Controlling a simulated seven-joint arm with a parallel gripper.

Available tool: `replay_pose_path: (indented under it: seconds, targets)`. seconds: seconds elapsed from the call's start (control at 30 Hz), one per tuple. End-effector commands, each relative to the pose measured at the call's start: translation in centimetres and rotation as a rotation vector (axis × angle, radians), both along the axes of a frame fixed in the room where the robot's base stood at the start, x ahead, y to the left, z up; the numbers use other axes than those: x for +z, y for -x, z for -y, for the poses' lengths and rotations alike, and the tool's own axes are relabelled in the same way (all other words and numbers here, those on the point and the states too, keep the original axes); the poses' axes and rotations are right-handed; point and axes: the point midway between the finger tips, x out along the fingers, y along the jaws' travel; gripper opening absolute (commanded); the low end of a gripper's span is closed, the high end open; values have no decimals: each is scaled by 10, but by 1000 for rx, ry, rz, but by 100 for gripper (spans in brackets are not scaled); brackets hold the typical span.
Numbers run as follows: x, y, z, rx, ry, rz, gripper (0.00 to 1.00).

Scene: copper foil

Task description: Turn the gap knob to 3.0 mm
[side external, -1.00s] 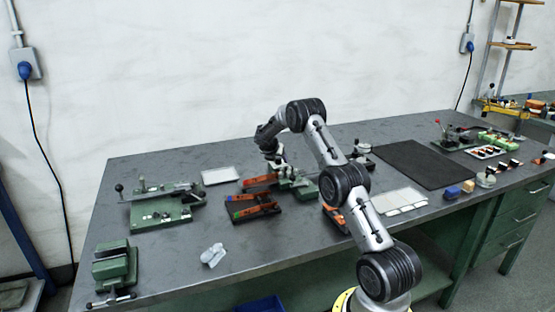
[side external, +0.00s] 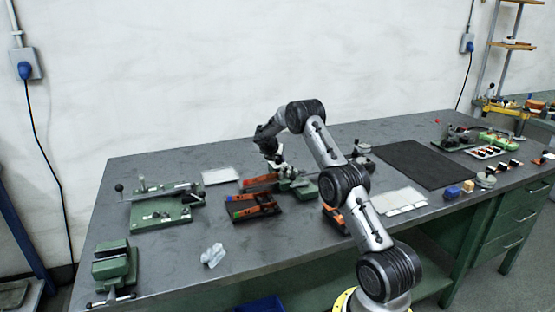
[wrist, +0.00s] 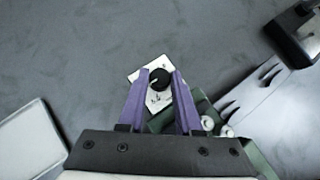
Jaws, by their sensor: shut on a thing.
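The gap knob is a round black knob (wrist: 159,79) with a pale pointer line, on a white dial plate (wrist: 158,101) with dark markings, seen in the wrist view. The pointer aims toward the lower left; the scale figures are too small to read. My gripper (wrist: 160,78) has its two purple fingers on either side of the knob and is shut on it. In the side external view my gripper (side external: 276,162) is down at the green machine (side external: 304,187) in the middle of the bench, and the knob is hidden there.
Orange-and-black trays (side external: 250,207) lie just in front of the machine. A white tray (side external: 220,176) is to the left. A green device with a lever (side external: 160,212) and a green vise (side external: 113,264) stand further left. A black mat (side external: 425,165) lies to the right.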

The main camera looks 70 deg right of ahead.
Motion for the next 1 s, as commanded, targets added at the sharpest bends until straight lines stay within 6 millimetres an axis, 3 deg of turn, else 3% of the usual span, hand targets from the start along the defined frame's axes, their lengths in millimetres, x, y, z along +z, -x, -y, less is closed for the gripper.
replay_pose_path:
  seconds: [1.0]
  targets:
    - [-1,-5,0,-493,-2,-1,0]
